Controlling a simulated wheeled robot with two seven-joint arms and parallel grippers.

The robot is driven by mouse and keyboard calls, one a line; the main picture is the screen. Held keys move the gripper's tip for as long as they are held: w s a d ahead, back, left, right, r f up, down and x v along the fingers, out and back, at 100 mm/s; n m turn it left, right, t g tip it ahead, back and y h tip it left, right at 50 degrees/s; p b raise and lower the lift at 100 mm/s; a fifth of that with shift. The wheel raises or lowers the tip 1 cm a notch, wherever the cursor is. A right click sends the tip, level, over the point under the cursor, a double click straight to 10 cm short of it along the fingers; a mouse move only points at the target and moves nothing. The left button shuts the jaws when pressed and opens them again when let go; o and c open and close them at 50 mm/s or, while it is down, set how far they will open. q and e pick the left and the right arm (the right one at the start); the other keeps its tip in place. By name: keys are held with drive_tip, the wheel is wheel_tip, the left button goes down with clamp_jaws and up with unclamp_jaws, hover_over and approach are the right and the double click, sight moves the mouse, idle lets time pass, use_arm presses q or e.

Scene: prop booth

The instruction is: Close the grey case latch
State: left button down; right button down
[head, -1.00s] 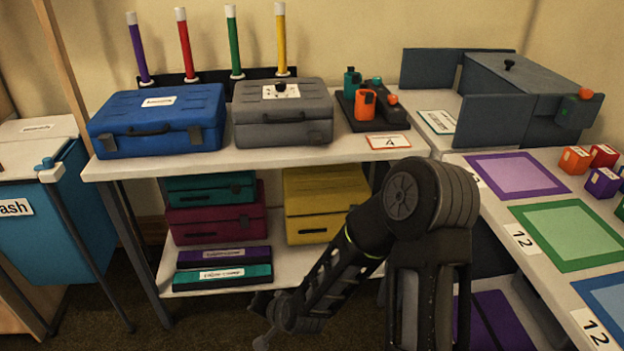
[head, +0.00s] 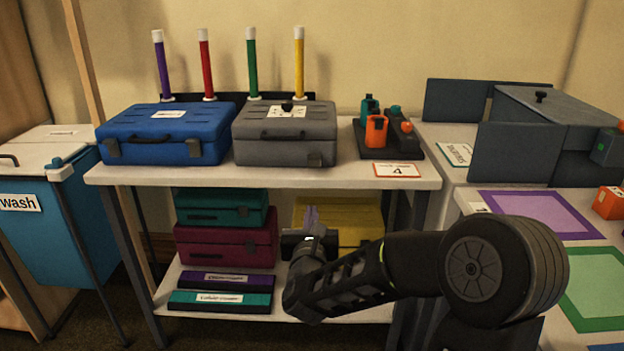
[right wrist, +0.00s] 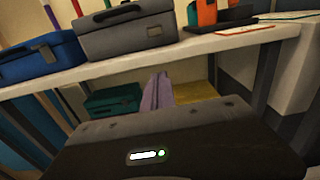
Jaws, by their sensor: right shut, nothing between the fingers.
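The grey case (head: 285,151) stands lid-down on the upper tabletop, right of the blue case; it also shows at the top of the right wrist view (right wrist: 125,38). Its dark latch (head: 314,160) is on the front face at the right; I cannot tell how far it stands off. My right gripper (head: 311,217) is shut and empty, its pale purple fingers together. It is below the tabletop in the head picture, in front of the yellow case, apart from the grey case. Its fingers also show in the right wrist view (right wrist: 158,88). My left gripper is out of view.
The tabletop edge (head: 270,178) lies between my right gripper and the grey case in the picture. The blue case (head: 168,133) sits close left. A dark holder with orange and teal items (head: 376,130) and a number card (head: 397,170) are right. More cases fill the lower shelf.

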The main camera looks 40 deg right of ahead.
idle(0.4)
approach(313, 178)
drive_tip(key=w+d, duration=0.1)
drive_tip(key=w+d+f, duration=0.1)
drive_tip(key=w, duration=0.1)
drive_tip(key=w+d+f, duration=0.1)
drive_tip(key=shift+w+d+f, duration=0.1)
drive_tip(key=shift+w+d, duration=0.2)
wheel_tip(313, 178, up, 3)
drive_tip(key=shift+w+d+f, duration=0.1)
drive_tip(key=shift+w+d, duration=0.05)
drive_tip(key=shift+w, duration=0.05)
drive_tip(key=shift+w+d+r+p, duration=0.15)
drive_tip(key=shift+r+p, duration=0.15)
drive_tip(key=shift+r, duration=0.3)
drive_tip(key=shift+r, duration=0.1)
drive_tip(key=shift+r+p, duration=0.2)
drive_tip(key=shift+p, duration=0.7)
